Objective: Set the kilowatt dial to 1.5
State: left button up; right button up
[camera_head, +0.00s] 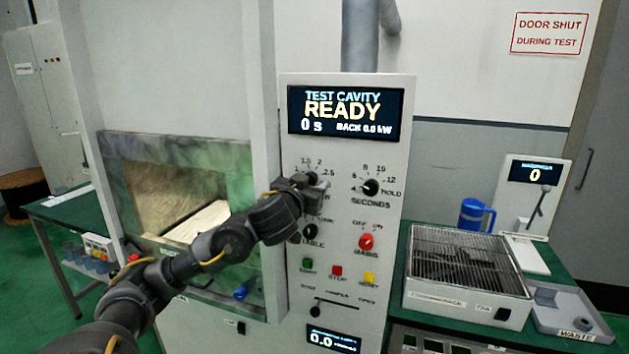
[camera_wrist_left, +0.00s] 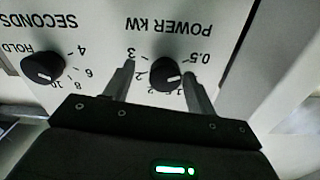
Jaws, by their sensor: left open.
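The kilowatt dial is a black round knob (camera_wrist_left: 165,74) under the upside-down label POWER KW in the left wrist view. Its white mark points right and slightly down there, between 0.5 and 1.5; the number it faces is hard to read beside a finger. My left gripper (camera_wrist_left: 158,70) is open, with one finger on each side of the knob; whether they touch it I cannot tell. In the head view my left gripper (camera_head: 300,182) is at the panel and hides most of this dial; 1.5, 2 and 2.5 show above it.
The seconds dial (camera_head: 370,187) is just right of the gripper. Below are the red mains knob (camera_head: 366,242), the table knob (camera_head: 309,231) and several coloured buttons. The display (camera_head: 345,112) reads READY, 0 s, 0.0 kW. The cavity opening (camera_head: 150,185) is at left.

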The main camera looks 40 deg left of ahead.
pick_arm(q)
jog(key=shift+s+a, duration=0.1)
jog(key=shift+a, duration=0.15)
jog(key=shift+s+a, duration=0.1)
jog(key=shift+s, duration=0.05)
jog(key=c, duration=1)
pick_arm(e)
jog(key=shift+s+a, duration=0.15)
jog(key=shift+s, duration=0.1)
pick_arm(q)
jog(key=shift+r+m+b, duration=0.15)
jog(key=shift+m+b, duration=0.8)
jog(key=shift+m, duration=7.95)
pick_arm(e)
jog(key=shift+f, duration=0.95)
